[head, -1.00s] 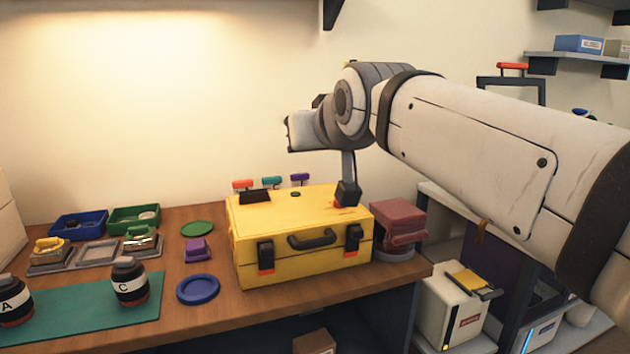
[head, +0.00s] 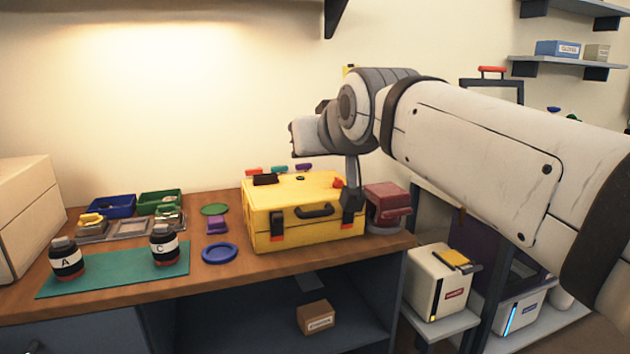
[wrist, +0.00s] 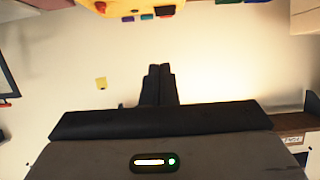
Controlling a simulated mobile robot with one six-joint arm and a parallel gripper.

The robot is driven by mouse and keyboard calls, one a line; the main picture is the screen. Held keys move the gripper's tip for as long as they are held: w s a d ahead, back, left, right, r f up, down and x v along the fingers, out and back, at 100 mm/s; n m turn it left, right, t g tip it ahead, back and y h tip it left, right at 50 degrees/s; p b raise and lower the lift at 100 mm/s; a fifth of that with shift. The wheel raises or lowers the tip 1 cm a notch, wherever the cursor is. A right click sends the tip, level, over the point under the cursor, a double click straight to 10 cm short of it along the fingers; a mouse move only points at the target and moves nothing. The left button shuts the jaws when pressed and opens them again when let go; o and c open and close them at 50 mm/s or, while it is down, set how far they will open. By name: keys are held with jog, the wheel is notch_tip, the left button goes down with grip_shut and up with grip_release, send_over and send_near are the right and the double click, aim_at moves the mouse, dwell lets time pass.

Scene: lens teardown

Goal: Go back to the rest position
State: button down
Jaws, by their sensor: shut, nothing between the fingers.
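My gripper (head: 353,200) hangs down at the end of my raised arm, in front of the right part of the yellow case (head: 290,229) in the head view. I cannot tell its exact gap to the case. In the wrist view my gripper (wrist: 160,72) shows two dark fingers close together, shut and empty. The yellow case, closed, with a dark handle and two latches, stands on the wooden workbench (head: 225,274). It also shows at the top edge of the wrist view (wrist: 120,8).
A dark red stacked object (head: 388,203) stands right of the case. Left are a blue ring (head: 220,253), a green mat (head: 110,280), jar A (head: 66,259), jar C (head: 164,244) and several trays. A white box (head: 440,280) stands right of the bench.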

jog(key=s+d+f+m+g+h+p, duration=0.2)
jog(key=s+d+f+g+p, duration=0.3)
jog(key=s+p, duration=0.4)
jog(key=s+d+f+m+g+h+p, duration=0.1)
jog(key=s+d+f+g+p, duration=0.3)
jog(key=s+d+f+p, duration=0.4)
jog(key=shift+s+d+f+m+g+h+p, duration=0.25)
jog(key=shift+s+d+m+g+h+p, duration=0.25)
jog(key=shift+d+p, duration=0.6)
